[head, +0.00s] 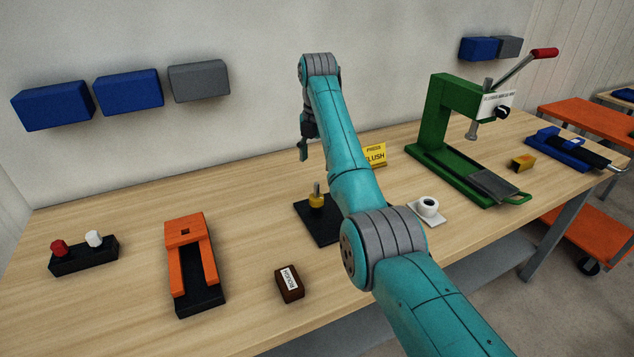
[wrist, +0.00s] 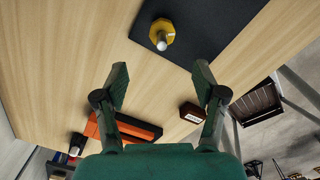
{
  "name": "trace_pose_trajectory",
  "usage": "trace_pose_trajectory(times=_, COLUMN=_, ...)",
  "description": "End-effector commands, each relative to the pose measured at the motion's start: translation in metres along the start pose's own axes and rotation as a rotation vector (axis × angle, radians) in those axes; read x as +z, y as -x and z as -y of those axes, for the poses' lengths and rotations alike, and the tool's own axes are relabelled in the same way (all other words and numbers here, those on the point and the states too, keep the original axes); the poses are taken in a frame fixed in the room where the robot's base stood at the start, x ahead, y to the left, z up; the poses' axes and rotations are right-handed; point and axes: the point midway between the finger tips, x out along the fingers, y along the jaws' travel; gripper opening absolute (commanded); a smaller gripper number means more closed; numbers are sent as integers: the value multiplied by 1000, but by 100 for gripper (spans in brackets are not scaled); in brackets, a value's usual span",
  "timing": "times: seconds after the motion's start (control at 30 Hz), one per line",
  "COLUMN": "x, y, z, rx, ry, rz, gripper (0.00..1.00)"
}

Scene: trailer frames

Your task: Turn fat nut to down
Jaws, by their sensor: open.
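The fat nut (head: 317,202) is a yellow piece around an upright grey bolt on a black plate (head: 308,222) in the middle of the bench. In the wrist view the yellow nut (wrist: 165,26) shows near the top, on the black plate (wrist: 215,20), with the bolt end toward the camera. My gripper (head: 303,152) is above the bench, up and behind the nut in the head view. In the wrist view my gripper (wrist: 160,72) has its two fingers wide apart with nothing between them. The nut lies beyond the fingertips, not touched. My arm hides part of the plate in the head view.
An orange fixture (head: 184,232), a dark block labelled ROUGH (head: 289,284) and a base with red and white knobs (head: 84,256) stand left and front. A white cup-like part (head: 428,207), yellow sign (head: 374,155) and green press (head: 455,110) stand right. Bins (head: 128,92) hang on the wall.

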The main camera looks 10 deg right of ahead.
Motion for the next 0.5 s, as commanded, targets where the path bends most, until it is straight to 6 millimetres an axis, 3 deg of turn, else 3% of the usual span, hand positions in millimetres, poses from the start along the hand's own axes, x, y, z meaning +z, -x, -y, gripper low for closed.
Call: trace_pose_trajectory(times=0.5, x=-7, y=-16, z=10, rx=180, ry=-1085, rz=28, gripper=70)
